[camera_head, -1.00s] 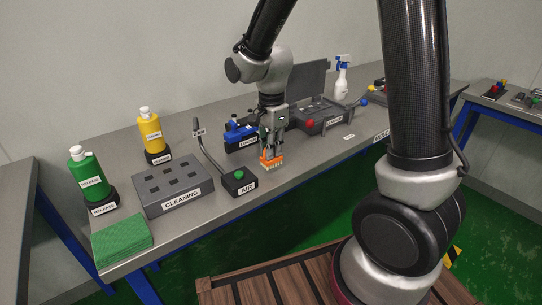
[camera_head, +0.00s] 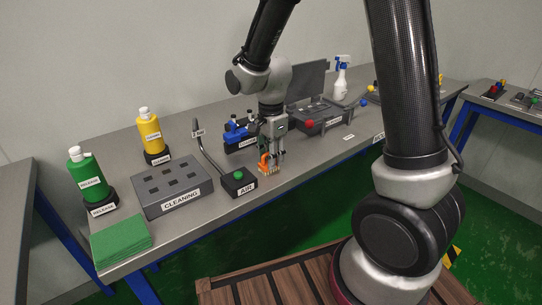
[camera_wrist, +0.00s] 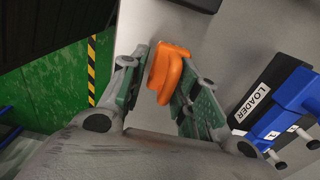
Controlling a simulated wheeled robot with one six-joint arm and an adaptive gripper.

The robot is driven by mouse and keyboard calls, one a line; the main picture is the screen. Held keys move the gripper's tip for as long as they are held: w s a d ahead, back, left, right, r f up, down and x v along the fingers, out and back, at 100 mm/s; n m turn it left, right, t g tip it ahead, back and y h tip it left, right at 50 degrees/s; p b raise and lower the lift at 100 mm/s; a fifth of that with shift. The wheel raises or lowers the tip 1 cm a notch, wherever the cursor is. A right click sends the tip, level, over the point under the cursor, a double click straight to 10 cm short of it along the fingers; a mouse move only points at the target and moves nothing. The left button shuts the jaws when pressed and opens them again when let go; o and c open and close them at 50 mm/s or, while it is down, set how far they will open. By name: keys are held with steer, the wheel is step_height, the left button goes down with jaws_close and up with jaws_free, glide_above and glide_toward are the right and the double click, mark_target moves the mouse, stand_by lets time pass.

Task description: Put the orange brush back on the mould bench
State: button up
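The orange brush (camera_head: 265,161) is at the front part of the grey mould bench (camera_head: 300,173), just right of the block marked AIR. Its pale bristles point down; I cannot tell whether they touch the bench top. My gripper (camera_head: 271,156) points down over it with its fingers on either side. In the wrist view the orange brush (camera_wrist: 167,68) sits between the green-padded fingers of my gripper (camera_wrist: 160,85), which appear closed against it. The finger contact is partly hidden by the brush.
The AIR block (camera_head: 239,182) with its hose stands close left, and the CLEANING block (camera_head: 172,187) beyond it. The blue LOADER piece (camera_head: 238,137) stands behind; it also shows in the wrist view (camera_wrist: 290,105). A grey opened case (camera_head: 318,114) is to the right.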

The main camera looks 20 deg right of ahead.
steer(key=s+d+r+n+t, duration=0.1)
steer(key=s+d+r+n, duration=0.1)
steer(key=r, duration=0.6)
steer(key=s+d+r+n, duration=0.1)
steer(key=d+r, duration=0.2)
steer(key=r, duration=0.5)
steer(key=s+d+r+n+t, duration=0.1)
steer(key=s+d+r+n, duration=0.1)
steer(key=s+d+n, duration=0.3)
steer(key=s+d+r+n+t, duration=0.2)
steer(key=s+d+n, duration=0.3)
steer(key=s, duration=0.6)
steer(key=shift+r+n, duration=0.15)
steer(key=shift+n, duration=0.55)
